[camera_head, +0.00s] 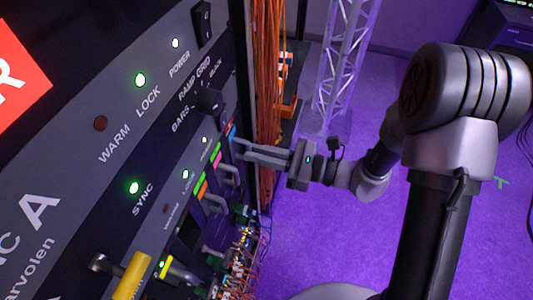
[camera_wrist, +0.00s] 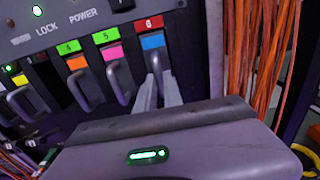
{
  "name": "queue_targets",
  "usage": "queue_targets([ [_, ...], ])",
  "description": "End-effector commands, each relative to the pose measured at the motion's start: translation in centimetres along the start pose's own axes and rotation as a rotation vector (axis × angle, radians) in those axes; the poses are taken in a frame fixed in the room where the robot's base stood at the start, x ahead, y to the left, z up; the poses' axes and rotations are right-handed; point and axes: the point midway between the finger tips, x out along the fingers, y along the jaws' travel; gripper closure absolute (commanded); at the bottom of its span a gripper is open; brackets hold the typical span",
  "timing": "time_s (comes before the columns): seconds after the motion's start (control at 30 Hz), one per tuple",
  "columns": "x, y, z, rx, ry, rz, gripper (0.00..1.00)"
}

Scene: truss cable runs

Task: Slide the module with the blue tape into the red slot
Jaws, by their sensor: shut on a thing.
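The module with the blue tape (camera_wrist: 153,41) is in the rack, under a red label marked 6 (camera_wrist: 149,23), which marks the red slot. Its blue tape also shows in the head view (camera_head: 232,132). My gripper (camera_wrist: 159,80) is shut on this module's handle, with its two fingers reaching in from below in the wrist view. In the head view my gripper (camera_head: 239,147) reaches the rack face from the right. The fingers hide part of the handle. I cannot tell how deep the module sits in the slot.
Left of it are modules with pink tape (camera_wrist: 112,52) and orange tape (camera_wrist: 77,63) under green labels, each with a handle. Orange cables (camera_head: 268,100) hang close to the right of the rack. A truss (camera_head: 342,60) stands behind; purple floor is open at right.

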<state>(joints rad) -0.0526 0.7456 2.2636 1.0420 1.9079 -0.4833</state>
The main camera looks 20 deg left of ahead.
Motion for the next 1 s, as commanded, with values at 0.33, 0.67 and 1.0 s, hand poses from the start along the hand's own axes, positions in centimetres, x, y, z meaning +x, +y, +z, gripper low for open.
queue_targets([
  [0.33,0.76,-0.01,0.04,0.001,-0.001,0.0,1.0],
  [0.67,0.73,-0.01,0.02,0.001,-0.001,-0.001,0.63],
  [1.0,0.16,-0.1,0.03,0.001,0.0,-0.004,0.63],
])
